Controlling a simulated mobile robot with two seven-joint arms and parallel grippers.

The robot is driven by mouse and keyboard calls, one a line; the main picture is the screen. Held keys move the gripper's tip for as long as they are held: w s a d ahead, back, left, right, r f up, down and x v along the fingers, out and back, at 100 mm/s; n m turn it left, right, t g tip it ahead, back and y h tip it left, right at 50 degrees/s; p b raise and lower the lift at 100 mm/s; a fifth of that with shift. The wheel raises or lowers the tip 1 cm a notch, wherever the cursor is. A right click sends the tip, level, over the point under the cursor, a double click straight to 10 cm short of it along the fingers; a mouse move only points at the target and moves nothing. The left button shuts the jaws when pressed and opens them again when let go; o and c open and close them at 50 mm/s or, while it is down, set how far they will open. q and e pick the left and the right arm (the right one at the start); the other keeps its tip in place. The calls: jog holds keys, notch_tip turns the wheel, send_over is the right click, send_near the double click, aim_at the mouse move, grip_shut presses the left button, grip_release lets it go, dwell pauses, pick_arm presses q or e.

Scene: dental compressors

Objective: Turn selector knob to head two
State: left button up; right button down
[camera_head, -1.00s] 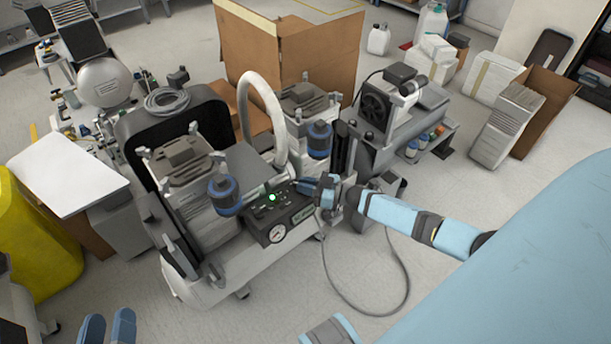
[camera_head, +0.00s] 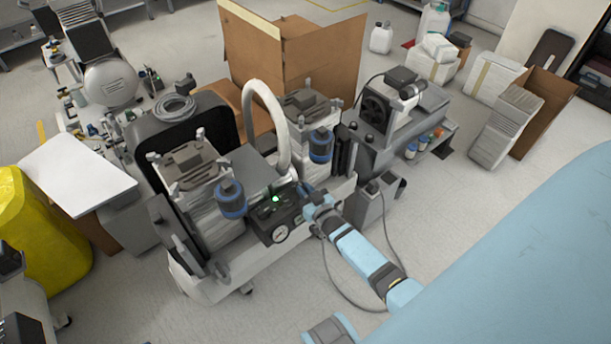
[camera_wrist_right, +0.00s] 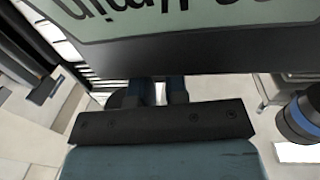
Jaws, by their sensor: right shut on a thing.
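The black control panel (camera_head: 268,218) sits on the front of the compressor (camera_head: 215,250), with a round gauge (camera_head: 280,233) and a lit green lamp (camera_head: 276,198). My right gripper (camera_head: 308,203) is at the panel's right end, its fingers shut on the selector knob, which the gripper hides. In the right wrist view the two dark fingers (camera_wrist_right: 161,92) reach in at the lower edge of the black panel box (camera_wrist_right: 210,55); its pale label shows upside-down lettering. The knob's pointing direction cannot be seen.
Blue-and-grey canisters (camera_head: 231,198) and a pale curved hose (camera_head: 265,110) rise close to the panel. A second unit (camera_head: 390,110) stands behind at right, and a large cardboard box (camera_head: 290,55) stands behind the compressor. A thin cable loops on the floor near my right arm.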

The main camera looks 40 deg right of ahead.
jog(key=shift+h, duration=0.3)
jog(key=c, duration=1.1)
grip_release()
jog(key=shift+c, duration=0.2)
jog(key=s+p, duration=0.2)
jog(key=s, duration=1.1)
jog(key=shift+s+a+p, duration=0.35)
jog(key=shift+s+a, duration=0.05)
jog(key=shift+a, duration=0.05)
